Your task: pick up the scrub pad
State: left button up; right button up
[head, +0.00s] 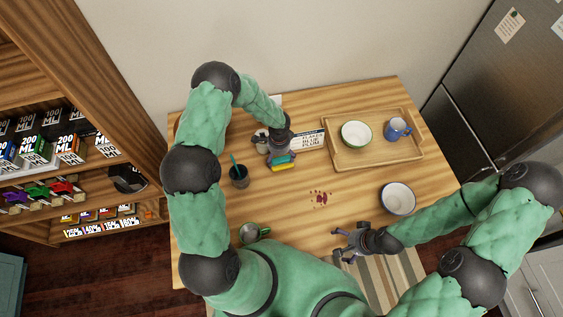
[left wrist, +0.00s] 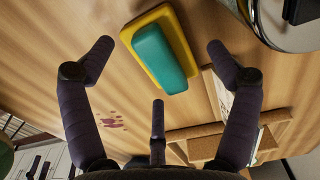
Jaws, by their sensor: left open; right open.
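The scrub pad (head: 282,167) is a yellow slab with a teal block on top, lying on the wooden table left of the tray. It also shows in the left wrist view (left wrist: 162,58), lying tilted between the spread fingers. My left gripper (head: 279,154) is right above and behind the pad in the head view, pointing down. In the left wrist view its fingers (left wrist: 160,49) are open, with the pad between them and no finger seen gripping it. My right gripper (head: 349,243) is open and empty at the table's front edge, away from the pad.
Close to the pad are a small sign (head: 308,141), a metal-rimmed jar (head: 261,137) and a dark cup with a teal handle (head: 239,176). A wooden tray (head: 346,163) holds a bowl and blue mug. A red stain (head: 320,198), white bowl (head: 397,198) and green mug (head: 250,233) lie nearer me.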

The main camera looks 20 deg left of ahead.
pick_arm(q)
jog(key=shift+f, duration=1.3)
jog(key=shift+s, duration=0.1)
jog(key=c, duration=1.1)
